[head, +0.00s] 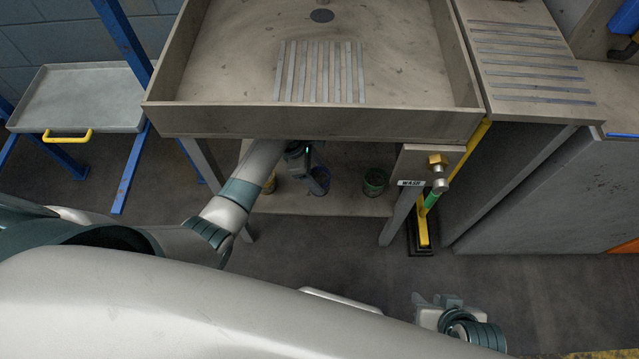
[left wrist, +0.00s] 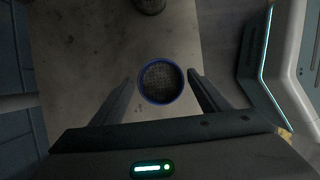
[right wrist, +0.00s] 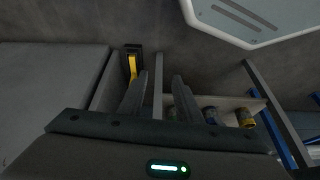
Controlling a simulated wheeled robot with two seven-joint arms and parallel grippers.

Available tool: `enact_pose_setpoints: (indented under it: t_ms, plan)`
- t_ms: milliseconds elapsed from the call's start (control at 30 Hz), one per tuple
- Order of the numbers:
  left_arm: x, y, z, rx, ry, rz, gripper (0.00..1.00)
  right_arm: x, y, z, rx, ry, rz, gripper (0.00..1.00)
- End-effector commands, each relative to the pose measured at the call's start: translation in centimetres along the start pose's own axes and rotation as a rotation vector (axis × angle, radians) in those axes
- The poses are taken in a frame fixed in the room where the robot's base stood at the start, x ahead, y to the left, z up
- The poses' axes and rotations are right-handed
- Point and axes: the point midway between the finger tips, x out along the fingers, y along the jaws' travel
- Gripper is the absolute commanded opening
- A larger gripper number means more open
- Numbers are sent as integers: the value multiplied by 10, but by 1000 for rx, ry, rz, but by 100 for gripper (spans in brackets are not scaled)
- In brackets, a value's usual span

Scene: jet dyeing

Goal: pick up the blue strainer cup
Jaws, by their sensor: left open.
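The blue strainer cup (head: 320,181) stands on the low shelf under the sink, partly hidden by my left gripper (head: 304,160). In the left wrist view its round blue rim and dark mesh (left wrist: 161,83) lie between the two spread fingers (left wrist: 162,76). A gap shows on each side, so the left gripper is open and not holding it. The cup also shows in the right wrist view (right wrist: 211,115). My right gripper (right wrist: 158,76) is open and empty, away from the shelf; in the head view its wrist is at the lower right.
The sink's front wall (head: 320,122) overhangs the shelf (head: 345,206). A valve (head: 438,172) and a table leg (head: 400,217) are at the right.

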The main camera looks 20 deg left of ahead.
Motion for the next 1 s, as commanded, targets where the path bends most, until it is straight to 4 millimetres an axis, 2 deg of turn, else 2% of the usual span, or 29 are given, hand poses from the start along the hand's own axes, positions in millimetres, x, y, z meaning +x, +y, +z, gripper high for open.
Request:
enact_pose_setpoints:
  t_ms: [367, 733, 1000]
  plan:
    - [4, 0, 0, 1, 0, -1, 69, 2, 0, 0, 0, 4, -2, 31]
    - [46, -2, 0, 0, 1, -2, 69, 7, -19, -16, -2, 122, -48, 31]
    - [52, -1, 1, 0, 1, 0, 69, 6, -22, -21, -1, 144, -57, 31]
